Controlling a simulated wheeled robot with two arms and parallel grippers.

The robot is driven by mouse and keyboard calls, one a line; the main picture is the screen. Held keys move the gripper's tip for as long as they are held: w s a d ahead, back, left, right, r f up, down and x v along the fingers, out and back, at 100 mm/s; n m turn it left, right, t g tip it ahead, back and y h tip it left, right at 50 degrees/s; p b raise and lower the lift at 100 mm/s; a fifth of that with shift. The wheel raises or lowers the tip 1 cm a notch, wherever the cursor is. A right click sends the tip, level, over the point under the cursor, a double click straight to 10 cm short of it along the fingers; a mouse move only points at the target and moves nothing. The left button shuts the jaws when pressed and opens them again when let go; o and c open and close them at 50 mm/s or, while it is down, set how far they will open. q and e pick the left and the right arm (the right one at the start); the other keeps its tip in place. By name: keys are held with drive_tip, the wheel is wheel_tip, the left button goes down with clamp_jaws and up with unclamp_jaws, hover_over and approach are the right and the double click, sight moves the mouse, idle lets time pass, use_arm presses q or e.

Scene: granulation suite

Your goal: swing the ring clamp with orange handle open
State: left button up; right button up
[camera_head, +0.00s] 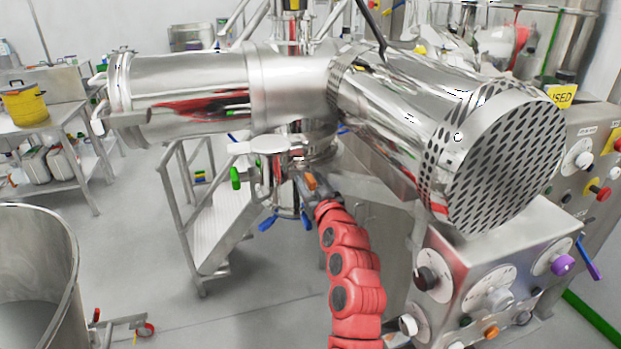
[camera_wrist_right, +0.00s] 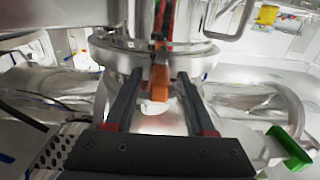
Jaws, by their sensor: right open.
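The ring clamp's orange handle (camera_head: 311,182) shows in the head view just below the steel vessel's flange, at the tip of my red right arm. In the right wrist view the orange handle (camera_wrist_right: 159,80) hangs between my two dark fingers, with the steel ring clamp (camera_wrist_right: 125,52) around the vessel behind it. My right gripper (camera_wrist_right: 160,76) is open, one finger on each side of the handle, with a visible gap on both sides. Whether the fingers touch it is not clear. In the head view the right gripper (camera_head: 306,181) partly hides the clamp. My left gripper is not in view.
A green handle (camera_head: 235,178) is left of the clamp, and blue handles (camera_head: 268,222) hang below it. A large perforated steel cylinder (camera_head: 510,165) and a control box with knobs (camera_head: 490,275) stand to the right. Steel steps (camera_head: 215,225) are behind; a steel bin (camera_head: 70,250) is lower left.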

drive_tip(key=shift+w, duration=0.15)
clamp_jaws()
idle(1.4)
